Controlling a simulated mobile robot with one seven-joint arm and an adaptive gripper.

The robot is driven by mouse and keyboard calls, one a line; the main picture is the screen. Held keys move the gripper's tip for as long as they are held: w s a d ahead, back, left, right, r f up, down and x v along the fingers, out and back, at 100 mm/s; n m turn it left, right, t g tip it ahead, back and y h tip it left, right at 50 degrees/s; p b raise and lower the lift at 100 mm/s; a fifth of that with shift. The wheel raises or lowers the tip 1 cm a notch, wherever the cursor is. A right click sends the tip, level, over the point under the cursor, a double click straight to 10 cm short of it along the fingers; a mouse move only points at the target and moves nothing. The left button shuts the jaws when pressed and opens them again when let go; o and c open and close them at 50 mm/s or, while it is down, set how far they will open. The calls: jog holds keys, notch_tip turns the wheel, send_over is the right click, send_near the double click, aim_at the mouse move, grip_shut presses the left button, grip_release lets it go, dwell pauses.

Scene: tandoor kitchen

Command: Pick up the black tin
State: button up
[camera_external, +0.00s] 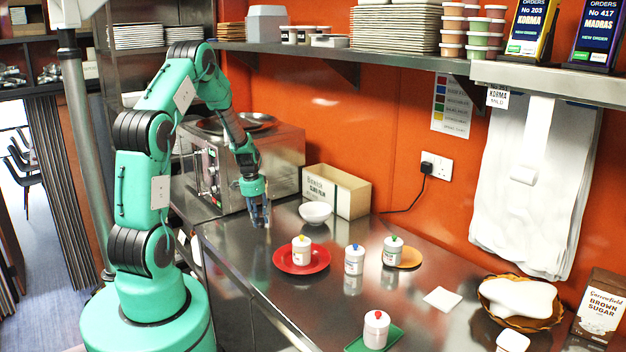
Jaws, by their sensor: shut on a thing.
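My gripper (260,214) points down just above or at the steel counter, left of the white bowl. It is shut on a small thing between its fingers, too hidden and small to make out. I cannot pick out a black tin anywhere.
A white bowl (315,212) and a cardboard box (337,191) stand right of my gripper. A steel appliance (280,150) is behind it. A white square (442,299), a dough basket (520,320) and a brown sugar box (600,309) are at right. A shelf (400,62) runs above.

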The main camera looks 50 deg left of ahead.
jog(key=s+d, duration=0.2)
jog(key=s, duration=0.1)
jog(key=s+d, duration=0.2)
jog(key=s, duration=0.1)
jog(key=s+d+r, duration=0.1)
jog(key=s+d, duration=0.1)
jog(key=s, duration=0.1)
jog(key=shift+s+d, duration=0.15)
jog(key=shift+s, duration=0.1)
jog(key=shift+w+r, duration=0.1)
dwell(0.4)
